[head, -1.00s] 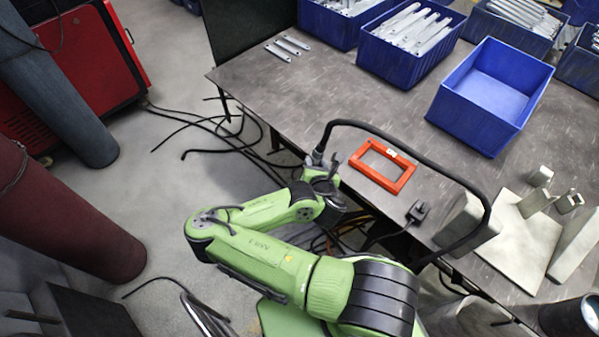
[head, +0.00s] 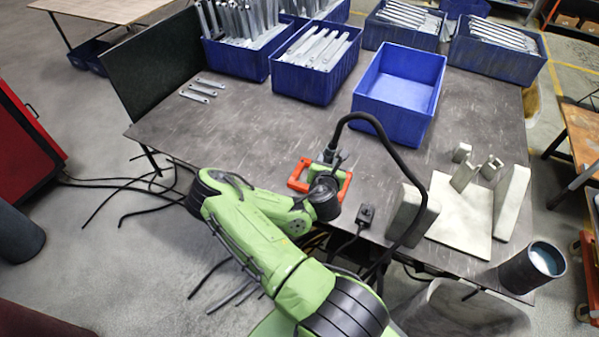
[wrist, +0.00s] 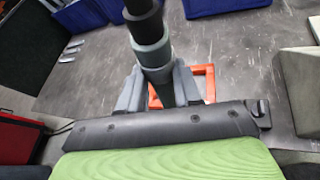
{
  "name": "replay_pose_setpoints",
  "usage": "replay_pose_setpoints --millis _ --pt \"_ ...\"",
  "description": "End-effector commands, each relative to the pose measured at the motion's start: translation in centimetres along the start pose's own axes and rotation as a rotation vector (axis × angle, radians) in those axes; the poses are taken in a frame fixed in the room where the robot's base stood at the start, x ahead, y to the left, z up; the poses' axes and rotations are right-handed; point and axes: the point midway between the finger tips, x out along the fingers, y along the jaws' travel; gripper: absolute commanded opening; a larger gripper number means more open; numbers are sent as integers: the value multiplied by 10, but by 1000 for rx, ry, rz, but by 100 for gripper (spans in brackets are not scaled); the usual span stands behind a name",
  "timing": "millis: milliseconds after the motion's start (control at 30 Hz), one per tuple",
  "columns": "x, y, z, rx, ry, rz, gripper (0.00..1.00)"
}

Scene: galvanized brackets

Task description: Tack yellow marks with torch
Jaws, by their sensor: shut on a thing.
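My gripper (head: 328,170) is shut on the welding torch, above the table's front edge. The torch's grey and black body (wrist: 150,45) stands between the two fingers (wrist: 158,88) in the wrist view. A thick black hose (head: 381,128) arches from the torch to the right and down past the table edge. The orange rectangular frame (head: 298,174) lies on the table, partly hidden behind my gripper. It also shows in the wrist view (wrist: 210,84), behind the fingers. The torch tip is hidden. I cannot make out any yellow marks.
Blue bins (head: 352,104) line the back of the table (head: 240,135), several holding metal brackets. Three flat brackets (head: 203,89) lie at the left. A pale plate (head: 463,238) with grey blocks stands at the right. A small black box (head: 365,214) sits at the front edge.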

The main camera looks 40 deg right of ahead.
Motion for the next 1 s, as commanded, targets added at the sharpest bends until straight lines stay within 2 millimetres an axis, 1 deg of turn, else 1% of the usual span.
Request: replay_pose_setpoints --millis 33,100,233,333,467,567,667,900,1000 --pt "3 -15 10 27 -19 -33 3" --pt "5 -32 21 33 -37 -70 3" --pt "7 -58 35 37 -60 -130 3" --pt "7 -72 43 36 -71 -161 3" --pt "7 -80 45 34 -74 -178 3" --pt "9 -81 40 31 -73 -178 3" --pt "13 -83 30 31 -72 -178 3" --pt "26 -90 -3 33 -73 -179 3" --pt "29 -92 -12 32 -73 -179 3"
